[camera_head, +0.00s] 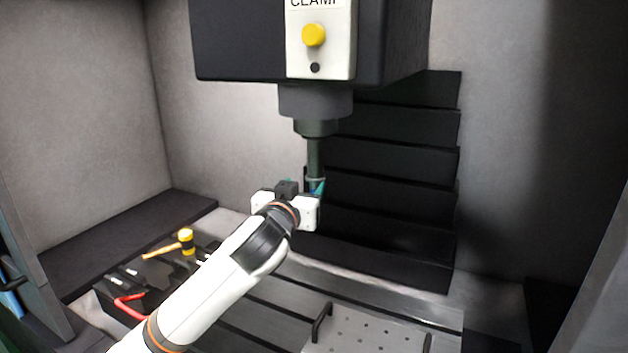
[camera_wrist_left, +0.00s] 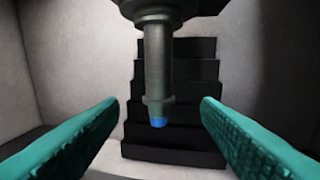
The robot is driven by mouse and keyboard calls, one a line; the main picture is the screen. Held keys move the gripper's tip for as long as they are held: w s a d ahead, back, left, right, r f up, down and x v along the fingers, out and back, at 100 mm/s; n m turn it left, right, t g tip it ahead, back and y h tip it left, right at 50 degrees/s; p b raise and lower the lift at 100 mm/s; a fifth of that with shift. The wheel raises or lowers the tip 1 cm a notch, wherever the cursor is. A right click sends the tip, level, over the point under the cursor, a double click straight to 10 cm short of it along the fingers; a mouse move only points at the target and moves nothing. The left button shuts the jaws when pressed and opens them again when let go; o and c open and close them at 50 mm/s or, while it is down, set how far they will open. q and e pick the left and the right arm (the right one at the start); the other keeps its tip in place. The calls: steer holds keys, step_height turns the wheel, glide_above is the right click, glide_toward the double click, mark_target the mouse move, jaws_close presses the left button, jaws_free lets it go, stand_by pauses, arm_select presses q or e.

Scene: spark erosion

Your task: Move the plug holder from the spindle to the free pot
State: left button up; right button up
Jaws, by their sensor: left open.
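The spindle (camera_head: 316,101) hangs from a dark machine head. The plug holder (camera_head: 315,155) is a dark grey cylinder pointing down from it. In the left wrist view the holder (camera_wrist_left: 158,65) has a collar near its lower end and a blue tip (camera_wrist_left: 158,122). My left gripper (camera_head: 314,188) is at the lower end of the holder in the head view. In the left wrist view its teal fingers (camera_wrist_left: 160,130) are open, one on each side of the holder, with gaps on both sides. No pot can be made out. My right gripper is not in view.
The machine head carries a yellow button (camera_head: 313,34) on a white panel marked CLAMP. Dark stepped covers (camera_head: 395,165) stand behind. A perforated plate with handles (camera_head: 365,335) lies at the front. A yellow hammer (camera_head: 186,240) and other tools lie at the left.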

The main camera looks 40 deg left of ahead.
mark_target(313, 172)
arm_select(q)
steer(key=p+x, duration=0.1)
steer(key=x, duration=0.2)
steer(key=p+x, duration=0.2)
steer(key=x, duration=0.2)
steer(key=p+x, duration=0.1)
steer(key=x, duration=0.3)
steer(key=shift+s+r+p, duration=0.1)
steer(key=shift+r+p, duration=0.15)
steer(key=shift+p, duration=0.05)
steer(key=shift+w+a+f, duration=0.15)
steer(key=shift+w+a, duration=0.05)
steer(key=shift+w, duration=0.2)
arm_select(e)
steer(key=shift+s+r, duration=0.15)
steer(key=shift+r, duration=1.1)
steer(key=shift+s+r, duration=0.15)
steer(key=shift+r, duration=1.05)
arm_select(q)
jaws_close()
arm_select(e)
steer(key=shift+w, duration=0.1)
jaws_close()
